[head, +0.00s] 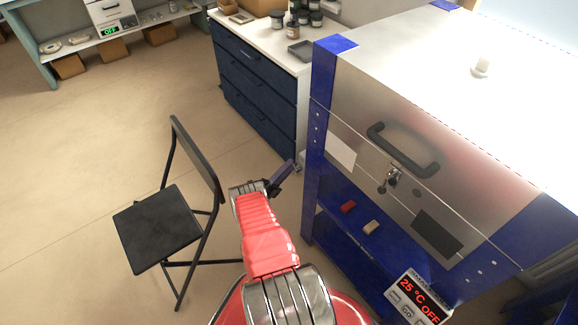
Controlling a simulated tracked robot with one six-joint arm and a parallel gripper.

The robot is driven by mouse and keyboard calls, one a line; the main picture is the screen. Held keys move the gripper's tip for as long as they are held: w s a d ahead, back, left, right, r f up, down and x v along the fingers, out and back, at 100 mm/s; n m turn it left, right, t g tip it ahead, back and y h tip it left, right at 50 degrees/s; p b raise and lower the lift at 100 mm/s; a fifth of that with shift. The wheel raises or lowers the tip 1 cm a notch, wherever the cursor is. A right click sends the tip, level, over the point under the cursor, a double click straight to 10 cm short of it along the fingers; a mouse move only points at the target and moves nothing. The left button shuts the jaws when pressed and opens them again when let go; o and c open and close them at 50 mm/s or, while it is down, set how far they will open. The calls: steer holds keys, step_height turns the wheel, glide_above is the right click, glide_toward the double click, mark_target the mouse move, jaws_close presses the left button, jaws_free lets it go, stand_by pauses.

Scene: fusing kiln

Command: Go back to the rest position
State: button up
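My red arm reaches up from the bottom middle of the head view. My gripper (284,176) is at its far end, small and dark, pointing up and to the right. It appears just left of the kiln's blue front post and in front of the navy drawer cabinet (258,85). Its fingers are too small and edge-on to tell whether they are open or shut, and I see nothing clearly held. The kiln (440,75) stands on the right, a steel box on a blue frame, with a black handle (402,150) on its front. Its lid looks closed.
A black folding chair (158,228) stands left of my arm. The kiln's controller (418,298) reads 25 °C OFF. Red and beige blocks (348,206) lie on the blue shelf. Jars and a tray (300,50) sit on the cabinet.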

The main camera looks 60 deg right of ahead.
steer(key=shift+w, duration=0.25)
stand_by(0.3)
steer(key=shift+w, duration=0.1)
